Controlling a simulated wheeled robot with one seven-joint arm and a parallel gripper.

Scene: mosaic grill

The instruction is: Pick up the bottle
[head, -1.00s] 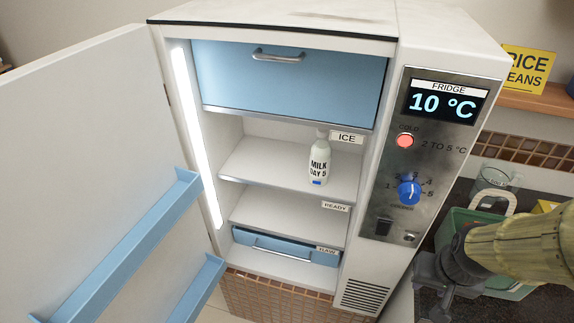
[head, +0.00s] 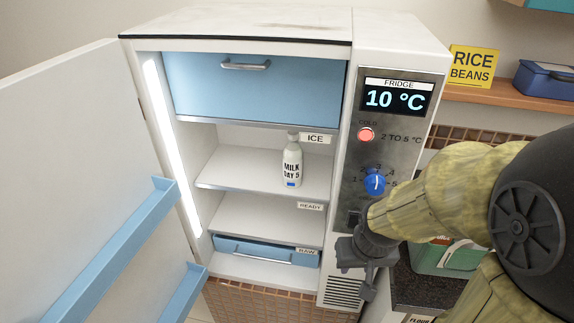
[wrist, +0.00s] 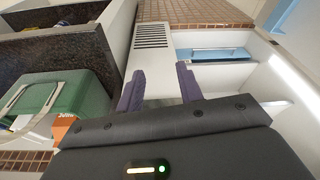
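The white milk bottle (head: 292,168), labelled "MILK DAY 5", stands upright on the upper shelf (head: 232,170) of the open fridge, under the blue ice drawer. My gripper (head: 356,277) is outside the fridge, in front of its control-panel side, to the right of and lower than the bottle in the head view. In the wrist view my gripper (wrist: 158,88) has its two purple fingers spread apart with nothing between them. I cannot make out the bottle in the wrist view.
The fridge door (head: 80,170) stands wide open on the left, with blue door racks. The blue ice drawer (head: 255,92) is shut above the bottle. A lower blue drawer (head: 266,250) sits below. A green box (wrist: 60,105) stands on the dark counter at the right.

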